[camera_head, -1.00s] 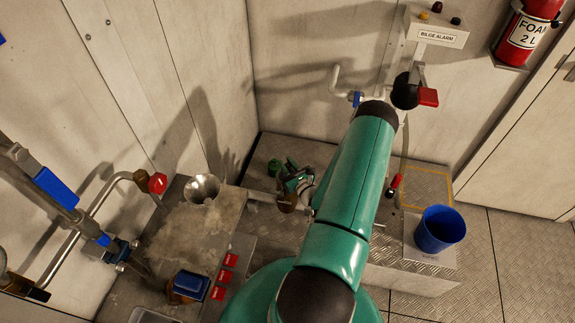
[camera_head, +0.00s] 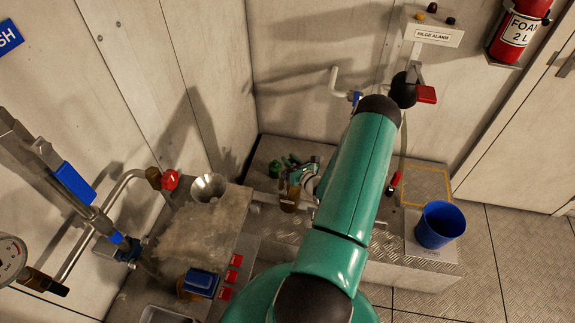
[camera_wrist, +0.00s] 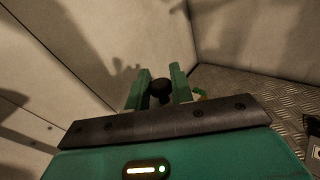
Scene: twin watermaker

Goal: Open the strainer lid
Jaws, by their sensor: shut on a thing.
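The strainer appears to be the small amber-brown bowl (camera_head: 290,197) on the low plated step by the back corner, in the head view. My gripper (camera_head: 297,170) is just above it, partly hidden by my arm. In the wrist view, the two green fingers of my gripper (camera_wrist: 160,85) are closed around a dark round knob (camera_wrist: 160,88), which seems to be on the strainer lid. The rest of the lid is hidden from the wrist view. I cannot tell whether the lid is raised or turned.
A small green part (camera_head: 275,168) is left of my gripper. A blue bucket (camera_head: 440,226) stands at right.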

